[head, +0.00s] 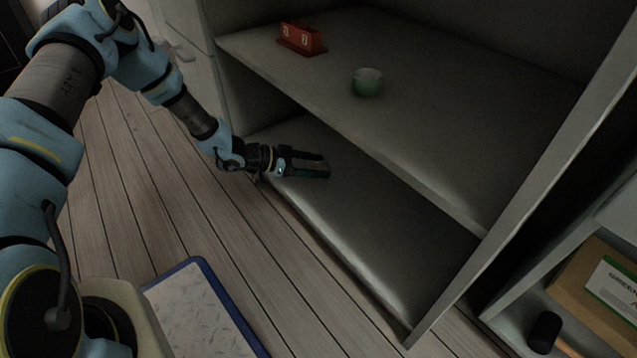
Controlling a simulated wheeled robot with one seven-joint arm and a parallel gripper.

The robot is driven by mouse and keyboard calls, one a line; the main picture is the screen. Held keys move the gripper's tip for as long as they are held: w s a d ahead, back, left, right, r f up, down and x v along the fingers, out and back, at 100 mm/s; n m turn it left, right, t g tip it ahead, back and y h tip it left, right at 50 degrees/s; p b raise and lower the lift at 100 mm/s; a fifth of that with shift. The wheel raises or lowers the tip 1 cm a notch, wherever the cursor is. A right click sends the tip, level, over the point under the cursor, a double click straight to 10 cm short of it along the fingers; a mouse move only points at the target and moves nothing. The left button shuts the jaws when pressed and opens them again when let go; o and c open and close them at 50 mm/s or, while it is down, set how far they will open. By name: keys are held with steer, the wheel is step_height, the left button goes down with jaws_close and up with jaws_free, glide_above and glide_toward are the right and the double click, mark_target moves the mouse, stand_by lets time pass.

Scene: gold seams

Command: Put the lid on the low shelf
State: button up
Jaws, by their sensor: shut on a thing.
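The low shelf (375,240) is the grey bottom board of an open cabinet, close to the floor. My gripper (322,166) reaches in over the left part of this shelf, under the upper board. Its fingers point right and are closed on a small, dark thing, which I take to be the lid. The fingers and the shadow hide most of it, so its shape is unclear. I cannot tell whether it touches the shelf.
The upper shelf (420,150) overhangs my gripper and holds a green cup (367,82) and a red calendar block (301,39). The low shelf is bare to the right. A cardboard box (597,285) and a black cylinder (544,331) stand lower right. A blue-edged mat (205,310) lies on the floor.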

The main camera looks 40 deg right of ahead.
mark_target(315, 183)
steer(key=shift+f+b, duration=0.95)
steer(key=shift+f, duration=1.25)
steer(key=shift+f, duration=0.2)
steer(key=o, duration=1.2)
steer(key=shift+o, duration=0.2)
steer(key=shift+r, duration=0.15)
steer(key=shift+w+a+r, duration=0.15)
steer(key=shift+r, duration=0.05)
steer(key=p+v, duration=0.5)
steer(key=v, duration=0.6)
steer(key=shift+a, duration=0.35)
